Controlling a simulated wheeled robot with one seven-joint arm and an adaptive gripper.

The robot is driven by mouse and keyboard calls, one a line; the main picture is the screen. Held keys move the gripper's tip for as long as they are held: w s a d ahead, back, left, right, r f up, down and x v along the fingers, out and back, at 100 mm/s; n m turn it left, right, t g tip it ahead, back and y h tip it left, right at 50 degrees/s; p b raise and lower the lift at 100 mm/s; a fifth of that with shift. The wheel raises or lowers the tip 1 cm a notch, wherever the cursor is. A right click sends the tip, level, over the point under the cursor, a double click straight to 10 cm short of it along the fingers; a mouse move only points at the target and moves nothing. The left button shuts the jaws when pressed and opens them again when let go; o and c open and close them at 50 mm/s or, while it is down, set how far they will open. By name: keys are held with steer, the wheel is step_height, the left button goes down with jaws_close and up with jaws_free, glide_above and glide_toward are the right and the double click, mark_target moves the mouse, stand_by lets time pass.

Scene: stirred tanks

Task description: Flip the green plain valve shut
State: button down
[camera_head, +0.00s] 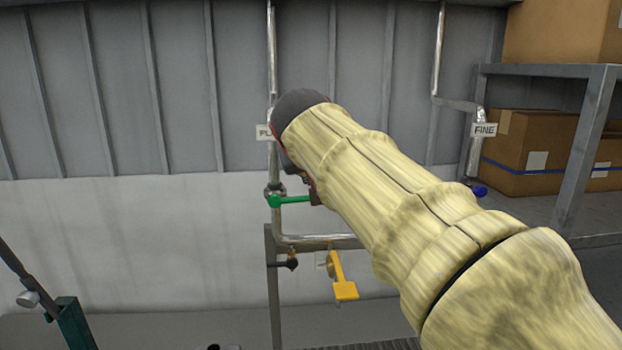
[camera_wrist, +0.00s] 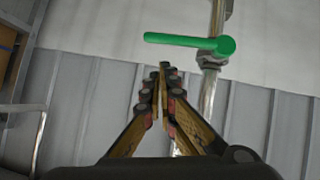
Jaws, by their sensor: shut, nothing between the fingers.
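The green valve (camera_head: 290,200) sits on a vertical metal pipe, left of my arm in the head view. Its lever lies level, across the pipe, reaching right from the round hub. A tag starting "PL" (camera_head: 263,132), partly covered by my arm, hangs on the pipe above it. In the wrist view the green valve (camera_wrist: 185,41) is just beyond my fingertips, its lever reaching left from the hub. My gripper (camera_wrist: 163,70) is shut and empty, close to the lever with a small gap in the picture. In the head view my wrist hides most of the gripper.
A yellow lever (camera_head: 343,284) hangs below on the lower pipework. A blue handle (camera_head: 480,190) is at right, under a "FINE" tag (camera_head: 484,130). A metal rack (camera_head: 590,125) with cardboard boxes (camera_head: 535,150) stands at far right. The wall left of the pipe is clear.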

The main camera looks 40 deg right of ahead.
steer(key=v, duration=1)
steer(key=shift+s+d+r, duration=0.15)
steer(key=shift+s+d, duration=0.15)
steer(key=a+f+n+g+y, duration=0.1)
steer(key=a+f+n+y, duration=0.35)
steer(key=f, duration=1.05)
steer(key=s+a+f+y+b, duration=0.1)
steer(key=s+a+f, duration=0.3)
steer(key=f, duration=0.4)
steer(key=s+a+f+g+y+b, duration=0.1)
steer(key=s+a+f, duration=0.4)
steer(key=f, duration=0.3)
steer(key=s+a+f+y+b, duration=0.1)
steer(key=s+a+f+b, duration=0.1)
steer(key=s+a+f, duration=0.2)
step_height(320, 180, down, 5)
steer(key=a+n, duration=0.1)
steer(key=a, duration=0.2)
steer(key=shift+s+g, duration=0.4)
